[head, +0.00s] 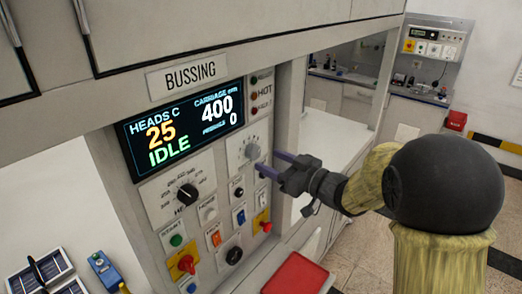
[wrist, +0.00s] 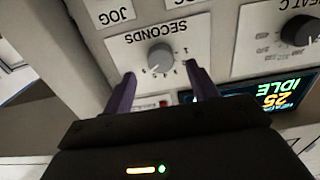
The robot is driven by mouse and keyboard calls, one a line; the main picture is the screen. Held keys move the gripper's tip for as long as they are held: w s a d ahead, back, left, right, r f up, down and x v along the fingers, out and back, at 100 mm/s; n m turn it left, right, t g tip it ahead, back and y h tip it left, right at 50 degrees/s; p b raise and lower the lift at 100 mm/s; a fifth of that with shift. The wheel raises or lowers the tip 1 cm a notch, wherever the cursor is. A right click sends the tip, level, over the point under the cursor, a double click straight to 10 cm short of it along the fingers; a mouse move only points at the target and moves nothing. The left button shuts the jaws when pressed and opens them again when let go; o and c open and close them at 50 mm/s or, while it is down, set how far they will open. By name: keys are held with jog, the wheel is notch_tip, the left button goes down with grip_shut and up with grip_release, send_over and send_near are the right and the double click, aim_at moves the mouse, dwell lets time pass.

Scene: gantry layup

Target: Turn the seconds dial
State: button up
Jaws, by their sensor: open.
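The seconds dial (wrist: 160,55) is a grey knob on a white plate marked SECONDS, seen upside down in the wrist view. In the head view the dial (head: 251,151) sits on the panel right of the heat dial, below the display. My gripper (head: 268,163) is open and empty in front of the panel. In the wrist view its two purple fingers (wrist: 162,88) stand apart, with the dial between and just beyond their tips. I see no contact with the dial.
The black heat dial (head: 187,194) is left of the seconds dial. The display (head: 185,130) reads IDLE. Several switches and buttons sit below, with a red-handled rotary switch (head: 187,263). A red tray (head: 296,273) lies below my gripper.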

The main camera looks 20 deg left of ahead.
aim_at(257, 154)
jog(key=shift+p+x, duration=0.6)
jog(key=shift+x, duration=1.6)
jog(key=c, duration=1)
